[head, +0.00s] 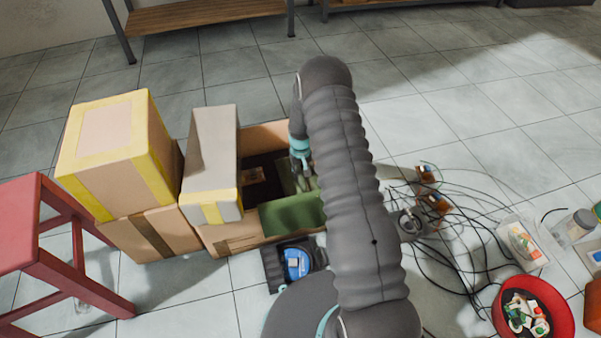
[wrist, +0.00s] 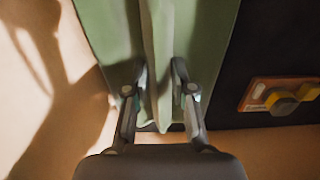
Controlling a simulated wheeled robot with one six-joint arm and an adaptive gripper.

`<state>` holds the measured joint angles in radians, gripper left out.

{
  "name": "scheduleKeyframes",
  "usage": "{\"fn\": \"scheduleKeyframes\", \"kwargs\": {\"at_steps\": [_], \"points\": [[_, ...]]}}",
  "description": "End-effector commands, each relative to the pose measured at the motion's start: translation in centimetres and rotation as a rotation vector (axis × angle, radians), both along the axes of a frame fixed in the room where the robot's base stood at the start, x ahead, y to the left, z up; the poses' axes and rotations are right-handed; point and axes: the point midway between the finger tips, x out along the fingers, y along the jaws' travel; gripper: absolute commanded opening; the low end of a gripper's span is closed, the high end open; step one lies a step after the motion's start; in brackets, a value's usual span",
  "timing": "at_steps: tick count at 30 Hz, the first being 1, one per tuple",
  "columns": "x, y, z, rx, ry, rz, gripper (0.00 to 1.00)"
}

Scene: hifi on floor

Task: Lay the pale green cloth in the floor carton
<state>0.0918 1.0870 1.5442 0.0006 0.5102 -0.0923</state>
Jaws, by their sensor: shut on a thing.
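The pale green cloth (head: 292,215) hangs at the floor carton, over its near right side in the head view. In the wrist view the cloth (wrist: 105,30) fills the upper middle, with a fold pinched between the fingers. My gripper (wrist: 158,85) is shut on that fold. In the head view my gripper (head: 303,170) is over the carton's opening, partly hidden by my arm. The open carton (head: 266,135) stands on the floor with a dark inside. My arm hides its right side. In the wrist view an orange and yellow item (wrist: 280,97) lies on the dark surface.
Taped boxes (head: 118,150) and a grey-topped box (head: 212,150) crowd the carton's left. A red stool (head: 60,240) stands at far left. A blue item (head: 298,262) sits in front. Tangled cables (head: 440,245) and a red bowl (head: 560,305) lie right.

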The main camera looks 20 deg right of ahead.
Motion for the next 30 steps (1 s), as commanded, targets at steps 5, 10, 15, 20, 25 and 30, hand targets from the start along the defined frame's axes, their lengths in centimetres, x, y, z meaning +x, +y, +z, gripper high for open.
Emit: {"fn": "scheduleKeyframes", "kwargs": {"at_steps": [5, 10, 15, 20, 25, 30], "points": [[0.0, 0.0, -0.3, 0.000, 0.000, 0.000, 0.42], [0.0, 0.0, -0.3, 0.000, 0.001, 0.000, 0.50], [0.0, 0.0, -0.2, 0.000, 0.001, 0.000, 0.50], [0.1, 0.0, 0.9, 0.000, -0.001, 0.000, 0.50], [0.1, 0.0, 3.9, 0.000, -0.003, 0.000, 0.50], [0.1, 0.0, 7.4, 0.000, -0.003, 0.000, 0.50]]}}
